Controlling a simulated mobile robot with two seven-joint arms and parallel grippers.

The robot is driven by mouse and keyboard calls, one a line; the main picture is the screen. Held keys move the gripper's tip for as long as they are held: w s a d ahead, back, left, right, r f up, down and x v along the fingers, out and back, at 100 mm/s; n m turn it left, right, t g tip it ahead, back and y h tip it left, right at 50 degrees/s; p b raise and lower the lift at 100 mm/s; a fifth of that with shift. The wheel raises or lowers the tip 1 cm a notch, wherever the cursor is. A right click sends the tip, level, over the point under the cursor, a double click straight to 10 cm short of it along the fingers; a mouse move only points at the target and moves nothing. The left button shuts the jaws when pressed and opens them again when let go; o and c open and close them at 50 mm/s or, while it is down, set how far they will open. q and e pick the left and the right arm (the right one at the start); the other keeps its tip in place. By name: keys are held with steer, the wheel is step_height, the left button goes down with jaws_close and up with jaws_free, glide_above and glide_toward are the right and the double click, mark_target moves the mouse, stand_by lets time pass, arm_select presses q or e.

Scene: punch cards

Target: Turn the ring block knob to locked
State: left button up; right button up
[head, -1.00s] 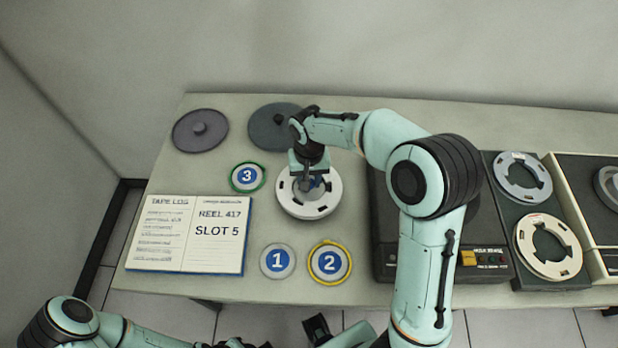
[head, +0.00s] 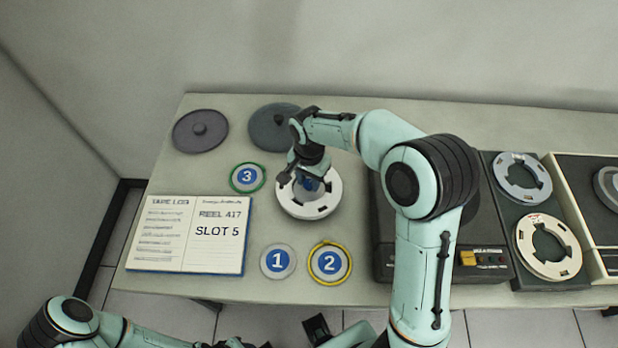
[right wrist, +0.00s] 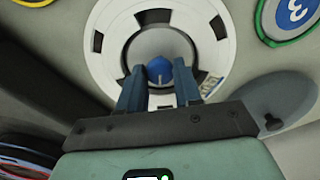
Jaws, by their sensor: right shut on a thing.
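The ring block (head: 309,208) is a thick white ring with dark notches, lying on the table left of the dark tape machine. In its centre is a blue knob (right wrist: 159,71) with a pale pointer line. My right gripper (right wrist: 160,82) is over the ring's middle, its two fingers on either side of the knob and shut on it. In the head view the wrist of my right gripper (head: 307,180) hides part of the ring. My left arm shows at the bottom left; its jaws are not clearly seen.
An open tape log book (head: 190,236) lies left. Round tokens 1 (head: 277,261), 2 (head: 329,262) and 3 (head: 247,177) surround the ring. Two dark round lids, one of them here (head: 200,130), lie behind. The tape machine (head: 385,240) stands close on the right.

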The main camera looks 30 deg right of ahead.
mark_target(309, 182)
steer(key=shift+r, duration=0.1)
steer(key=o, duration=1)
steer(key=shift+o, duration=0.2)
arm_select(q)
steer(key=shift+w+r+p, duration=0.25)
steer(key=shift+r+p, duration=0.15)
steer(key=shift+r, duration=0.1)
steer(key=shift+w+r+p, duration=0.25)
steer(key=shift+r+p, duration=0.15)
steer(key=shift+r, duration=0.05)
arm_select(e)
step_height(309, 182, up, 13)
steer(key=shift+r, duration=0.15)
